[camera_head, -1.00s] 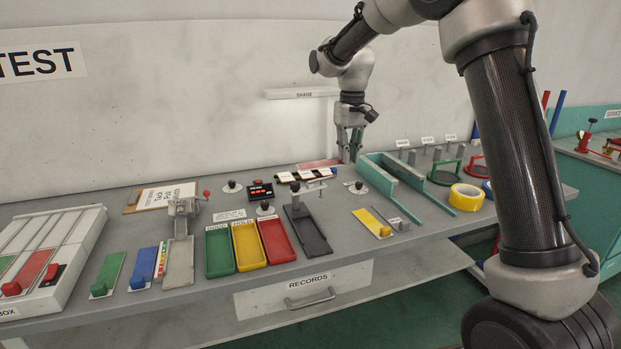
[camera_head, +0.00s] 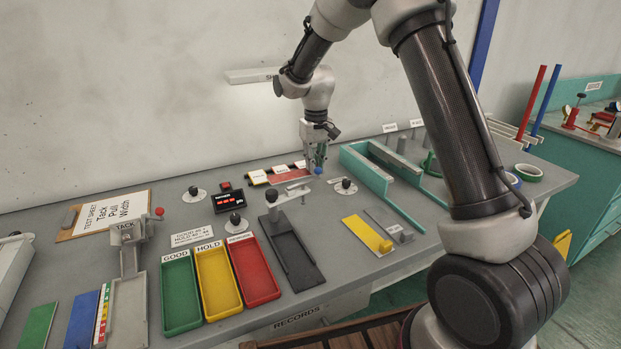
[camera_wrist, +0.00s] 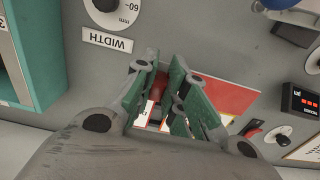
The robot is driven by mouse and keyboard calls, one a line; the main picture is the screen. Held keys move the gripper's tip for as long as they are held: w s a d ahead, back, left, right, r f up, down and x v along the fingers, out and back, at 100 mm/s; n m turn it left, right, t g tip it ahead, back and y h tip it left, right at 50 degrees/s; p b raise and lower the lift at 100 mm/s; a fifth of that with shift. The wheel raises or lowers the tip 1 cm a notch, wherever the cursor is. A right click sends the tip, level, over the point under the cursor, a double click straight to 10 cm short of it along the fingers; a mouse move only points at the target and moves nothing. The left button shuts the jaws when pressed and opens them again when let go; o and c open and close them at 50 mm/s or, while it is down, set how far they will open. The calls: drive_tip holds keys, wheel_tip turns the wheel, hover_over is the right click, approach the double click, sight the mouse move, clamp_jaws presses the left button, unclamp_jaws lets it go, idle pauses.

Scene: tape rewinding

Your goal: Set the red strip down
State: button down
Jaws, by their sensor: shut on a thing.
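My gripper (camera_head: 316,163) is low at the back of the grey bench, beside the teal rail and next to a row of small labelled pieces. In the wrist view its green fingers (camera_wrist: 164,66) are close together, with a dark red piece, seemingly the red strip (camera_wrist: 158,86), between them. The fingers hide most of it. A flat red area with a pale edge (camera_wrist: 222,94) lies right of the fingers in that view; I cannot tell whether it joins the held piece. A gap to the bench cannot be judged.
The teal rail (camera_head: 366,178) stands right of my gripper. Green (camera_head: 180,290), yellow (camera_head: 217,288) and red (camera_head: 254,273) trays lie in front.

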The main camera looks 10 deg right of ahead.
sight(315, 186)
drive_tip(key=shift+f, duration=2.2)
drive_tip(key=shift+f, duration=0.1)
drive_tip(key=c, duration=1.5)
unclamp_jaws()
drive_tip(key=shift+o, duration=0.2)
wheel_tip(315, 186, up, 12)
drive_tip(key=shift+f, duration=0.25)
drive_tip(key=s+d+r+m+t, duration=0.1)
drive_tip(key=s+d+r, duration=0.3)
drive_tip(key=s+r, duration=0.25)
drive_tip(key=s+d+r+t, duration=0.1)
drive_tip(key=s+d+r, duration=0.45)
drive_tip(key=s, duration=0.25)
drive_tip(key=s+d+t, duration=0.1)
drive_tip(key=s+d, duration=0.1)
drive_tip(key=s, duration=0.8)
drive_tip(key=s+d+m+t, duration=0.1)
drive_tip(key=s+d, duration=0.2)
drive_tip(key=s, duration=0.8)
drive_tip(key=shift+s+d+f, duration=0.2)
drive_tip(key=shift+s+f, duration=0.1)
drive_tip(key=shift+f, duration=0.1)
